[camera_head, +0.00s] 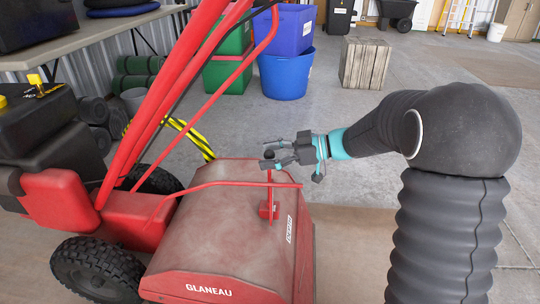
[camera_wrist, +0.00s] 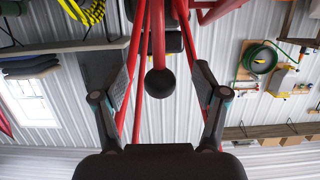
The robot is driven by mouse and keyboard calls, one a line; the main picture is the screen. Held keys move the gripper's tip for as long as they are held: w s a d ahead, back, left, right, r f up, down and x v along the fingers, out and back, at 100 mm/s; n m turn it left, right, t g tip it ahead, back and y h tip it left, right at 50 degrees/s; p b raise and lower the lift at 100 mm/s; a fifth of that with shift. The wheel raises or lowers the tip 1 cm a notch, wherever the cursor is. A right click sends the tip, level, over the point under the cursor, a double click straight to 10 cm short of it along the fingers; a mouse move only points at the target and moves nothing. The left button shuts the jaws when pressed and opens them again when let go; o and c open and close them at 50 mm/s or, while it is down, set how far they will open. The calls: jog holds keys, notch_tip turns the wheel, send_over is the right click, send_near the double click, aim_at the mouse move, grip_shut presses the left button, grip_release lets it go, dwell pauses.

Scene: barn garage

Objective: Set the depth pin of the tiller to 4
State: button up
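The red tiller (camera_head: 225,235) stands at the left and centre of the head view, with "GLANEAU" on its front. A thin red depth lever (camera_head: 270,190) rises from a red bracket (camera_head: 268,210) on its hood, by a white label (camera_head: 290,229) on the side. My gripper (camera_head: 270,153) is at the lever's top, coming from the right. In the wrist view my gripper (camera_wrist: 160,90) is open, one finger on each side of the lever's round black knob (camera_wrist: 160,83). The fingers look apart from the knob. The depth marks and the pin's setting cannot be read.
A red guard bar (camera_head: 225,185) runs over the hood close to the lever, and red handlebars (camera_head: 165,95) rise at left. Blue bins (camera_head: 285,78), green bins (camera_head: 226,75) and a wooden crate (camera_head: 364,63) stand behind.

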grip_shut()
jog(key=shift+r, duration=4.5)
jog(key=o, duration=0.8)
grip_release()
jog(key=shift+d, duration=0.1)
